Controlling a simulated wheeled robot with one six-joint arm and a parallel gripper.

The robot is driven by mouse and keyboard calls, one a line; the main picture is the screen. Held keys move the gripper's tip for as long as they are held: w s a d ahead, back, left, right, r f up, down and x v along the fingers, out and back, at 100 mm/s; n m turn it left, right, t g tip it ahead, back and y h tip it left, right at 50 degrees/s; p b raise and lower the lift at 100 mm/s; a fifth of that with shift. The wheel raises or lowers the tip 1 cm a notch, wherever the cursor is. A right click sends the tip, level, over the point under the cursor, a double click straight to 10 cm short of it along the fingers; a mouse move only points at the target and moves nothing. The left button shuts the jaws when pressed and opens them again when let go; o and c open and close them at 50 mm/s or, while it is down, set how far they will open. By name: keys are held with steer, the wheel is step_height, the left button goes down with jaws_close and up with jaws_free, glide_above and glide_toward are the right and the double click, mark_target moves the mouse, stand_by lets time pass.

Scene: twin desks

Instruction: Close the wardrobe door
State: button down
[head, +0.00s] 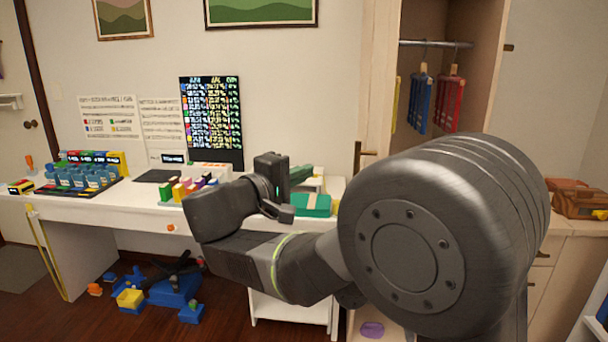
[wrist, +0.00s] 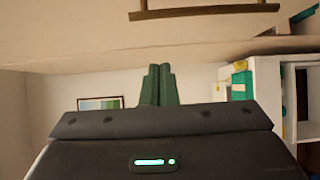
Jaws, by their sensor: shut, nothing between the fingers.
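The wardrobe (head: 492,85) stands at the right in the head view, its inside exposed. Its pale wooden door (head: 379,75) stands open, seen nearly edge-on at the left of the opening. A brown bar handle (head: 363,154) is on the door's left face. In the wrist view a pale panel, which looks like the door (wrist: 60,35), fills the top, with the handle (wrist: 205,11) across it. My gripper (head: 306,174) is left of the door, over the desk. Its dark green fingers (wrist: 159,84) are together and empty, apart from the handle. My arm hides the lower wardrobe.
A rail (head: 436,43) inside holds blue hangers (head: 418,100) and red hangers (head: 450,103). The white desk (head: 130,205) at left carries blocks, a dark screen (head: 212,118) and a teal box (head: 311,205). Toys (head: 172,290) lie on the floor. A brown case (head: 578,199) sits at far right.

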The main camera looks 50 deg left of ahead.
steer(key=d+x, duration=0.2)
steer(key=x, duration=0.7)
steer(key=shift+w+d, duration=0.35)
steer(key=shift+w, duration=0.2)
steer(key=shift+w+d, duration=0.1)
